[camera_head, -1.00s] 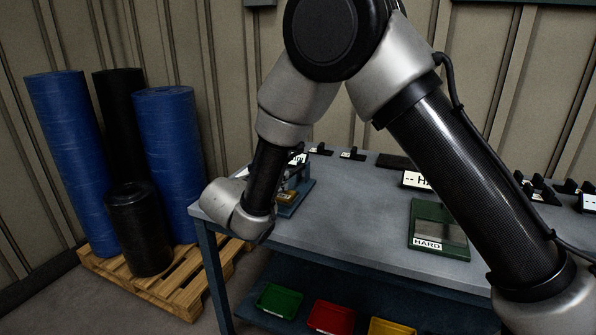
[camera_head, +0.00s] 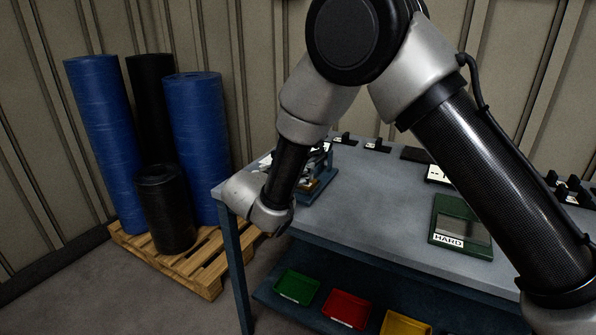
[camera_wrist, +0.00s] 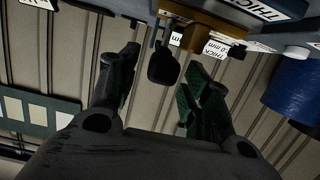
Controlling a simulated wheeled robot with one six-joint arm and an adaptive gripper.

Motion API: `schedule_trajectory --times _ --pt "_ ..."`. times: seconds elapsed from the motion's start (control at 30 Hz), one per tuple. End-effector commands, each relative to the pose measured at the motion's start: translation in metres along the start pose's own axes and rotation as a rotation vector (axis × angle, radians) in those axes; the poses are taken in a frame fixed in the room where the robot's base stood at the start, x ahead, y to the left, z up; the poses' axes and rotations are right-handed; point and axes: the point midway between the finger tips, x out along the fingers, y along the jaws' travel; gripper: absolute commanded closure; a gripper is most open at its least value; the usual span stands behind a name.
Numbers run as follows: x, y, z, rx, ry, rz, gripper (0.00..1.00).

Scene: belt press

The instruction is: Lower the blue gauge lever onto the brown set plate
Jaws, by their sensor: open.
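The blue gauge (camera_head: 322,190) stands at the near left end of the grey bench, partly hidden by my wrist. The brown set plate (camera_head: 313,186) is a small patch on it, and also shows in the wrist view (camera_wrist: 208,39). The wrist view is tilted and shows a dark rounded knob (camera_wrist: 163,68), which looks like the lever's end. My gripper (camera_wrist: 163,65) is open, with one finger on each side of the knob and gaps between. I cannot tell the lever's angle or its gap to the plate.
A green plate marked HARD (camera_head: 461,227) lies on the bench top (camera_head: 385,215). Green (camera_head: 297,286), red (camera_head: 346,309) and yellow (camera_head: 405,324) bins sit on the lower shelf. Blue rolls (camera_head: 197,145) and black rolls stand on a pallet (camera_head: 205,270) at left.

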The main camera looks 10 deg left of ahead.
Motion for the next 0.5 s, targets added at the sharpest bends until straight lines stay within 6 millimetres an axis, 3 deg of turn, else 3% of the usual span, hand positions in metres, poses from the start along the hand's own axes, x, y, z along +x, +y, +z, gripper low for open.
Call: schedule_trajectory --times 0.23,0.5 --pt "-0.016 -0.001 0.0 -0.001 0.0 -0.004 0.52" --pt "-0.075 -0.001 0.0 0.0 0.0 -0.005 0.52"
